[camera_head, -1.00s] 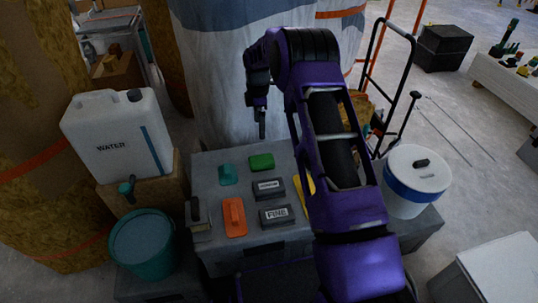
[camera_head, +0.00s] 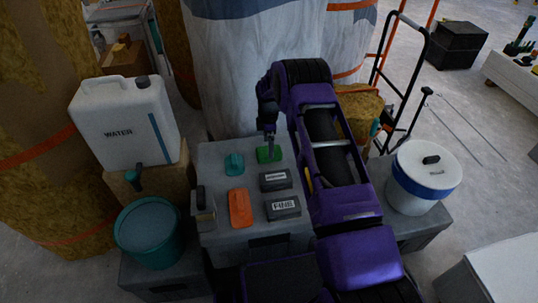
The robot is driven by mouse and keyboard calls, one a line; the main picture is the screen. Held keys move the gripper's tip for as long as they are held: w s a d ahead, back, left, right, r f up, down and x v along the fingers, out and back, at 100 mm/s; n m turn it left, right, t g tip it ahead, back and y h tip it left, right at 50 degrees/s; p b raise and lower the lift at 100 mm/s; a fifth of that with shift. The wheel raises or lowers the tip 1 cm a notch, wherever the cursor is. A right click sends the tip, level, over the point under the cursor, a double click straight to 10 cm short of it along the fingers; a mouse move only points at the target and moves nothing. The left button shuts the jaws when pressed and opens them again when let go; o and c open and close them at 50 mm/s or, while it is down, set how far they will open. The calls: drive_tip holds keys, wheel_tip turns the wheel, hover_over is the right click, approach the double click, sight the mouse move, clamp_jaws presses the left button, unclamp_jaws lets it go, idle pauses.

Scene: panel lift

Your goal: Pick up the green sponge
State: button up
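The green sponge (camera_head: 263,155) is a small bright green block near the back edge of the grey box top (camera_head: 212,157). My purple arm reaches over from the right, and my gripper (camera_head: 270,147) points down at the sponge. Its dark fingertips overlap the sponge in the picture and hide a part of it. The fingers are small and dark here, so I cannot tell whether they are open or shut, or whether they touch the sponge. The sponge appears to lie flat on the box top.
Beside the sponge are a teal object (camera_head: 234,164), an orange float (camera_head: 240,208), two dark labelled blocks, one at the middle (camera_head: 276,180) and one marked FINE (camera_head: 283,207), and a brush (camera_head: 203,212). A water jug (camera_head: 127,120), teal bucket (camera_head: 150,235) and white bucket (camera_head: 424,180) stand around.

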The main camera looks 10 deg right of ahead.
wheel_tip(320, 180, down, 4)
drive_tip(key=shift+r, duration=0.15)
drive_tip(key=shift+s, duration=0.1)
drive_tip(key=c, duration=1.3)
drive_tip(key=shift+o, duration=0.2)
wheel_tip(320, 180, up, 10)
drive_tip(key=shift+d+r+p, duration=0.1)
drive_tip(key=shift+p, duration=0.35)
drive_tip(key=o, duration=0.8)
drive_tip(key=c, duration=0.7)
